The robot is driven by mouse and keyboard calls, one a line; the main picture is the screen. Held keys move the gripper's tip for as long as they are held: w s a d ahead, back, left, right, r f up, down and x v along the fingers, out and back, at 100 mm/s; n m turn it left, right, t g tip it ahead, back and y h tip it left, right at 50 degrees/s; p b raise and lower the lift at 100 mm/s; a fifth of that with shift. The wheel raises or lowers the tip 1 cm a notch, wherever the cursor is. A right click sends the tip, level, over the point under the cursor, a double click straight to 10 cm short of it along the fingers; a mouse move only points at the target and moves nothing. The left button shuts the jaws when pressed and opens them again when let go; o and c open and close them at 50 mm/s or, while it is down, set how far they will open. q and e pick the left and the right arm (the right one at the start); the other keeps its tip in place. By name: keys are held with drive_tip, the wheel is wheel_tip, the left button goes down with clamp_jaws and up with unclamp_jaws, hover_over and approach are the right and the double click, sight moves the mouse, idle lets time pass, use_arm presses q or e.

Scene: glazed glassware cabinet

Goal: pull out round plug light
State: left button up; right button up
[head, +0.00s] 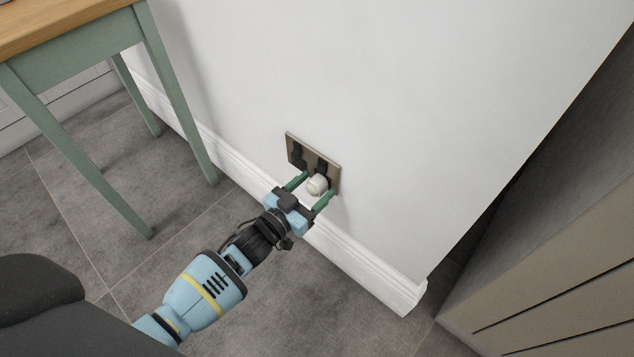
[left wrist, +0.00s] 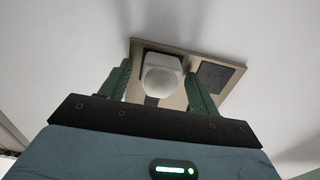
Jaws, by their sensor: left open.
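The round plug light (head: 317,185) is a small white knob on the right part of a brownish double socket plate (head: 294,138) low on the wall. In the left wrist view the plug light (left wrist: 161,78) shows a round white face, with the socket plate (left wrist: 205,56) behind it. My left gripper (head: 318,184) is open, with one green finger on each side of the plug light. In the left wrist view the fingers (left wrist: 159,88) stand apart from it, with visible gaps. The right gripper is not in view.
A green-legged table (head: 170,90) with a wooden top stands to the left. A white skirting board (head: 365,264) runs below the socket. A brownish cabinet (head: 560,270) stands at the right. The tiled floor (head: 190,230) between them is mostly clear.

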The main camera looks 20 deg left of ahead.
sight(313, 189)
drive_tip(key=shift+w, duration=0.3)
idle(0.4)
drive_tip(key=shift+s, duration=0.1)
use_arm(q)
drive_tip(key=c, duration=1.3)
drive_tip(key=shift+p+v, duration=0.55)
drive_tip(key=shift+v, duration=0.2)
drive_tip(key=shift+c, duration=0.2)
drive_tip(key=shift+s+a, duration=0.25)
drive_tip(key=shift+s, duration=0.3)
drive_tip(key=shift+s+a+p, duration=0.15)
drive_tip(key=shift+s+p, duration=0.35)
drive_tip(key=shift+s, duration=0.05)
drive_tip(key=shift+s+a, duration=0.15)
drive_tip(key=shift+s, duration=0.25)
drive_tip(key=shift+s+a+p, duration=0.2)
drive_tip(key=shift+s+p, duration=0.25)
drive_tip(key=shift+s, duration=0.15)
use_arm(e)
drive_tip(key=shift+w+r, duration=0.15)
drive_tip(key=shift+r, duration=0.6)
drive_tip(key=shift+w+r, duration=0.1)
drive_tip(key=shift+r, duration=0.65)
